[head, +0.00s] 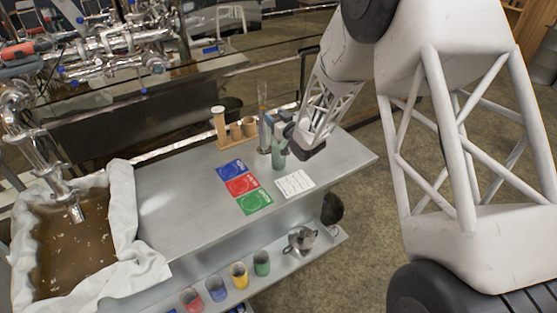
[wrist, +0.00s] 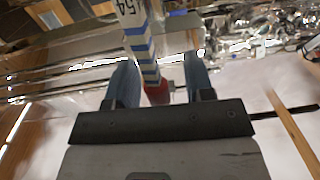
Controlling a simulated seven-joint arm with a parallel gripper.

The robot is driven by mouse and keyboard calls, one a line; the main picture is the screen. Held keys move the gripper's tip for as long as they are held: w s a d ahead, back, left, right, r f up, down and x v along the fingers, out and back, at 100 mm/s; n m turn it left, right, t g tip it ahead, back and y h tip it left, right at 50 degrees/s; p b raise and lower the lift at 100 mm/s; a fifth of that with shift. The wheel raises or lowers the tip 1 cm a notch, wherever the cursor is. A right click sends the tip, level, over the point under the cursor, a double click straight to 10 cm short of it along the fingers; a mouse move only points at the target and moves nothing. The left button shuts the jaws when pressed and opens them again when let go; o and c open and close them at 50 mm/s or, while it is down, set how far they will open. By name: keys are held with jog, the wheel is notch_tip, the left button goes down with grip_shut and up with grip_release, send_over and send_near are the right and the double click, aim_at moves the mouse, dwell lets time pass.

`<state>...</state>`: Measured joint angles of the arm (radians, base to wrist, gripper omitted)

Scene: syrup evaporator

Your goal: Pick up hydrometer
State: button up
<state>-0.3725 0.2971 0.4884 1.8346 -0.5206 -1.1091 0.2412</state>
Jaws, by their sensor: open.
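The hydrometer (wrist: 138,38) shows in the wrist view as a pale stem with blue bands, the number 54 and a red lower part (wrist: 157,93). It lies in line with the gap between the two blue-grey fingers of my gripper (wrist: 159,80). The fingers are apart, and I cannot tell whether either touches it. In the head view my gripper (head: 274,131) is at the back right of the metal table, beside a tall clear cylinder (head: 263,112). The hydrometer is hard to make out there.
A green cup-like thing (head: 278,156) stands just below my gripper. A wooden rack (head: 235,138) is to the left. Blue (head: 230,169), red (head: 242,185) and green (head: 254,202) cards and a white sheet (head: 294,184) lie in front. The table's left middle is clear.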

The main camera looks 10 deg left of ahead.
jog(key=shift+c, duration=0.3)
jog(key=c, duration=0.8)
notch_tip(320, 180, up, 18)
dwell(0.8)
dwell(0.6)
jog(key=shift+w+a+r+n+g+y, duration=0.75)
jog(key=shift+w+a+r+n+g, duration=0.7)
jog(key=shift+g, duration=0.5)
jog(key=shift+w+a+r+n+g+y, duration=0.8)
jog(key=shift+w+a+r+n+g, duration=0.45)
jog(key=shift+a+g, duration=0.5)
jog(key=shift+w+a+r+n+g+y, duration=0.75)
jog(key=shift+w+a+r+n+g, duration=0.6)
jog(key=shift+g, duration=0.75)
